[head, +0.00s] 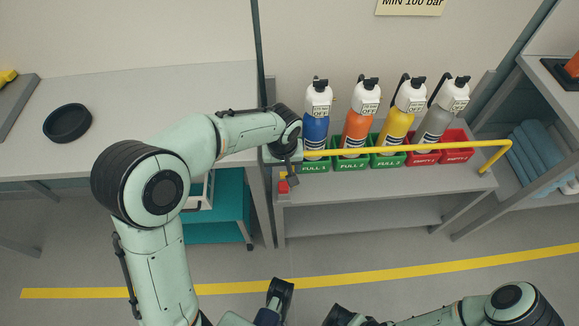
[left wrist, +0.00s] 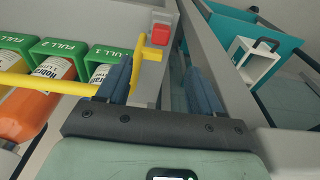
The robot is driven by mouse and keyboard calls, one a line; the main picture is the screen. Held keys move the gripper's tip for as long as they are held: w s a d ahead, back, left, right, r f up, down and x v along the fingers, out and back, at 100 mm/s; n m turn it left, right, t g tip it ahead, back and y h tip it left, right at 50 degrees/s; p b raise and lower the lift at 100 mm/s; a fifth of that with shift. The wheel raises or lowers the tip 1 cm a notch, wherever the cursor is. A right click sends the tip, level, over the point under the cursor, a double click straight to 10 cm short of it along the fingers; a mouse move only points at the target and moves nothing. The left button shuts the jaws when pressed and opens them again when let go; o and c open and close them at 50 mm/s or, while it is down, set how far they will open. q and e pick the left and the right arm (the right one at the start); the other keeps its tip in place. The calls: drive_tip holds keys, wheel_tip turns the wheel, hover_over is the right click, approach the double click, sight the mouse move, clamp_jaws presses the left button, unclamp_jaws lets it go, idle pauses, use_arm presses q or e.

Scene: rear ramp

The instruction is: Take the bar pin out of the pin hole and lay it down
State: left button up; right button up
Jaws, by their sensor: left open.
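The yellow bar (head: 400,150) runs across the front of the bottles. At its left end, by the corner post, are a small yellow piece and a red block (head: 283,187). In the left wrist view the red block (left wrist: 160,33) sits just beyond an upright yellow plate (left wrist: 146,75). I cannot tell for sure which of these is the bar pin, and the pin hole is hidden. My left gripper (head: 290,170) is at this end of the bar.
Several bottles, including an orange one (head: 357,127), stand in green and red holders behind the bar. A grey table (head: 140,100) with a black round dish (head: 67,122) is at left. A teal cart (head: 225,220) stands below. Blue rolls (head: 535,155) lie on a right shelf.

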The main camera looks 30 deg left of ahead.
sight(283, 185)
use_arm(q)
drive_tip(key=f+b, duration=0.1)
drive_tip(key=f, duration=0.3)
drive_tip(key=w+f+b, duration=0.1)
drive_tip(key=f, duration=0.3)
drive_tip(key=a+f+b, duration=0.1)
drive_tip(key=f, duration=0.4)
drive_tip(key=shift+w+f, duration=0.1)
drive_tip(key=shift+w, duration=0.05)
use_arm(e)
drive_tip(key=w+d+f+t, duration=0.1)
drive_tip(key=w+d+f, duration=0.1)
drive_tip(key=w+f, duration=0.2)
drive_tip(key=shift+w+d+t+h, duration=0.15)
drive_tip(key=shift+w+t+h, duration=0.15)
drive_tip(key=shift+w, duration=0.2)
use_arm(q)
clamp_jaws()
use_arm(e)
drive_tip(key=shift+r, duration=0.1)
